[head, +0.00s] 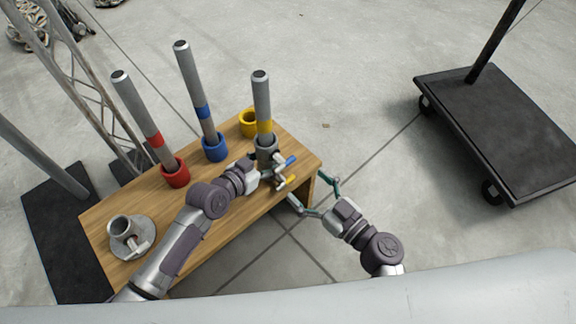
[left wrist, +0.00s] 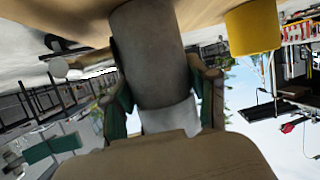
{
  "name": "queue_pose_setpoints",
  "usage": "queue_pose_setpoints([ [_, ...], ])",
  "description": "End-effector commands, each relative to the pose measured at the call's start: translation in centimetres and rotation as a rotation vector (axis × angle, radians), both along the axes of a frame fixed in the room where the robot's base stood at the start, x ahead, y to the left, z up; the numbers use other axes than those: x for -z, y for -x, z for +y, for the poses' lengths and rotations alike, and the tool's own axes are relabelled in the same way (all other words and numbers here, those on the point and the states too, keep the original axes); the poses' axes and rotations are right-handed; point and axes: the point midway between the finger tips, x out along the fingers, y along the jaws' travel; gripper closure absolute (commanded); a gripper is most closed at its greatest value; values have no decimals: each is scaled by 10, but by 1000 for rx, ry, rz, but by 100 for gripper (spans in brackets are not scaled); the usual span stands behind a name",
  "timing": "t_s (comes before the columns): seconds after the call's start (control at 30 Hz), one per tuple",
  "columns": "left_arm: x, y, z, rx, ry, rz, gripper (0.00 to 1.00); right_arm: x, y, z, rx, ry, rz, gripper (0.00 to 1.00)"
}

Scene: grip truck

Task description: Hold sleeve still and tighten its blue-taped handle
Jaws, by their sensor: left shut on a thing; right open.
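The grey sleeve (head: 267,146) stands near the right end of the wooden table, around the base of a pole (head: 262,95) with yellow tape. Its blue-taped handle (head: 291,160) sticks out to the right, and a yellow-taped handle (head: 291,180) sits just below it. My left gripper (head: 260,165) is shut on the sleeve from the front. In the left wrist view the grey sleeve (left wrist: 150,55) fills the space between the green-padded fingers. My right gripper (head: 306,187) is open and empty at the table's right edge, to the right of and below both handles.
Poles in red (head: 176,173) and blue (head: 215,147) sockets stand left of the sleeve. A yellow ring (head: 247,121) sits behind it. A grey flanged collar (head: 121,228) lies at the table's (head: 100,215) left end.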

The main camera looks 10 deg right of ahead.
Motion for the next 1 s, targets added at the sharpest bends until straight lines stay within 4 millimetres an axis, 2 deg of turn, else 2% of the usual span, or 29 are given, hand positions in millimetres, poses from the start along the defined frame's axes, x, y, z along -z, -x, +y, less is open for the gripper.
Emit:
queue_pose_setpoints([
  [0.1, 0, 0, 1, -1, -2, 0, 100, -1, -21, 15, -1, 0, -2, 12],
  [0.3, 0, 0, 1, -1, -2, 0, 100, 0, -46, 33, 0, 0, 0, 12],
  [0.5, 0, 0, 1, 0, -2, -1, 100, 0, -56, 41, 0, 0, 2, 12],
  [0.77, 0, 0, 1, 0, -2, -1, 100, 0, -56, 41, 0, 1, 2, 12],
  [1.0, 0, 0, 1, 0, -2, -1, 100, 0, -56, 41, 0, 1, 2, 51],
])
